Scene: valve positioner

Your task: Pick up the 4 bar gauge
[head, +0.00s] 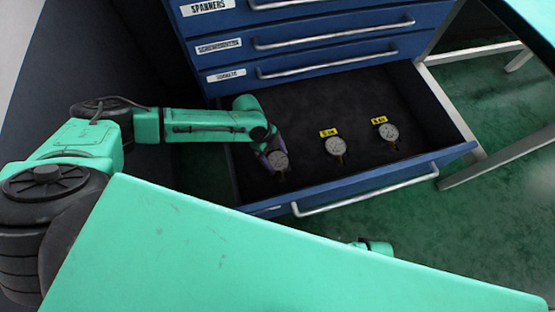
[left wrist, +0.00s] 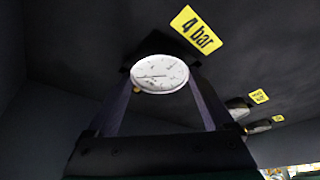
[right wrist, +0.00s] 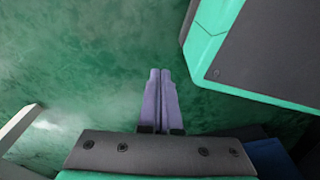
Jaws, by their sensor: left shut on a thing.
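The 4 bar gauge (head: 279,161) has a round white dial and is at the left of the open drawer in the head view. It also shows in the left wrist view (left wrist: 159,75), close to the yellow "4 bar" label (left wrist: 196,29). My left gripper (head: 267,149) is shut on this gauge, with one finger on each side of it. I cannot tell whether the gauge touches the drawer floor. In the head view my left gripper hides its label. My right gripper (right wrist: 160,75) is shut and empty above the green floor in the right wrist view.
Two more gauges, a middle one (head: 336,146) and a right one (head: 388,132), stand in the drawer (head: 340,187) beside yellow labels (head: 328,132) (head: 379,119). The drawer's dark floor is otherwise clear. Shut blue drawers (head: 345,47) with handles rise behind it.

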